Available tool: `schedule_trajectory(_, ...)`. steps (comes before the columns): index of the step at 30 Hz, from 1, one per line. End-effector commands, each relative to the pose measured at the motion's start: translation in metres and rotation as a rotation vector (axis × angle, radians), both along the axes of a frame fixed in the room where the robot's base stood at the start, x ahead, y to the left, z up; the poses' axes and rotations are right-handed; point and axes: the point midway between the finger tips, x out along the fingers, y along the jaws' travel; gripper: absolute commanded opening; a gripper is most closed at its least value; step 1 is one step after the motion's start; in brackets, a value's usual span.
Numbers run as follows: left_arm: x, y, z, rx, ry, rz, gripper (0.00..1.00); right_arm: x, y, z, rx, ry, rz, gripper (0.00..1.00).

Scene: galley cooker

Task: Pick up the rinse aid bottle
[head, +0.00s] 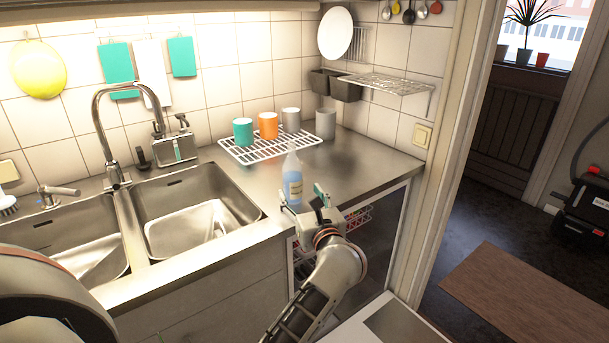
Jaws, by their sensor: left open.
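The rinse aid bottle (293,184) is a clear bottle with blue liquid, a pale label and a narrow white top. It stands upright on the steel counter near its front edge, to the right of the sinks. My left gripper (302,195) is open, with its two green-tipped fingers spread just in front of the bottle's lower part. The bottle shows between and behind the fingers, nearer the left one. I cannot tell whether a finger touches it. My right gripper is not in view.
A white wire rack (262,151) behind the bottle holds cups, with a grey cup (325,123) beside it. The double sink (185,215) and tap (97,115) lie left. The counter right of the bottle (375,160) is clear. An open dishwasher-like bay (375,235) is below.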

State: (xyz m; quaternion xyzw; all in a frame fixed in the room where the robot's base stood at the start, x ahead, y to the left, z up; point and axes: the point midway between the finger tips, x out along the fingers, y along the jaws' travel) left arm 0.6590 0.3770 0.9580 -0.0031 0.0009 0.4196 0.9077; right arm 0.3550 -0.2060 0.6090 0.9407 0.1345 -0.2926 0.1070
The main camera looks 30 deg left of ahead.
Motion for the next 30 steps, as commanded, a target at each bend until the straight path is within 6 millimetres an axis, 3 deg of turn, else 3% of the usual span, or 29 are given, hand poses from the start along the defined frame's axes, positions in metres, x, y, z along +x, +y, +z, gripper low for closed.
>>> schedule_trajectory(15, 0.038, 0.049, -0.003, 0.008, 0.001, 0.001, 0.59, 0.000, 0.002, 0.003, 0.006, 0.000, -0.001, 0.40)
schedule_trajectory(24, 0.041, 0.052, -0.003, 0.006, 0.001, 0.001, 0.59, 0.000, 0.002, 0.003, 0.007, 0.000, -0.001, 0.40)
schedule_trajectory(30, 0.040, 0.052, -0.003, 0.006, 0.001, 0.001, 0.11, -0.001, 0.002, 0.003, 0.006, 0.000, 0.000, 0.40)
